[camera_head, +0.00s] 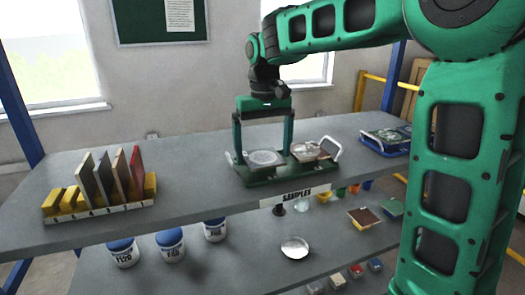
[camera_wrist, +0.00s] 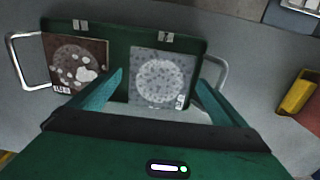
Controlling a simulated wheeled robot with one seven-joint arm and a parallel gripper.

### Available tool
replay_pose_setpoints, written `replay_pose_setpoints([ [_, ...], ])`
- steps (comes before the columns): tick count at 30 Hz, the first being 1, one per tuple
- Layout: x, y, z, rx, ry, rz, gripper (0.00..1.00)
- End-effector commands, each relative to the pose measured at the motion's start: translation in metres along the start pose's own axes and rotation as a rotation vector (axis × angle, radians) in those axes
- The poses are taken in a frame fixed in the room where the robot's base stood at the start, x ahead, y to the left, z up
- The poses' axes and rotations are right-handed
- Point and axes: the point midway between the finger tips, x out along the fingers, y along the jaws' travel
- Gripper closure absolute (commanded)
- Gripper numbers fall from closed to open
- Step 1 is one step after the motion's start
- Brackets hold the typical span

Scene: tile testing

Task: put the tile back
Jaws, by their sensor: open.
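A green tray (camera_head: 245,177) labelled SAMPLES at the shelf edge holds two flat tiles. The grey speckled tile (camera_head: 263,158) has a pale round patch; it also shows in the wrist view (camera_wrist: 162,80). The brown tile (camera_head: 308,151) with white blotches lies beside it and also shows in the wrist view (camera_wrist: 76,62). My gripper (camera_head: 262,149) is open and points down over the grey tile, one finger toward each side of it, holding nothing.
The lower shelf holds several blue-lidded tubs (camera_head: 170,246), a round dish (camera_head: 295,247) and small samples. The shelf between rack and green tray is clear.

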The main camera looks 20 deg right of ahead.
Motion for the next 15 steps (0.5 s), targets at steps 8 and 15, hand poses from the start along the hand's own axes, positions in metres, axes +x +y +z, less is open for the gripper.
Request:
replay_pose_setpoints([
  [8,-0.032,0.001,-0.001,0.001,0.005,-0.001,0.04],
  [15,-0.080,0.001,-0.001,0.002,0.003,-0.001,0.04],
])
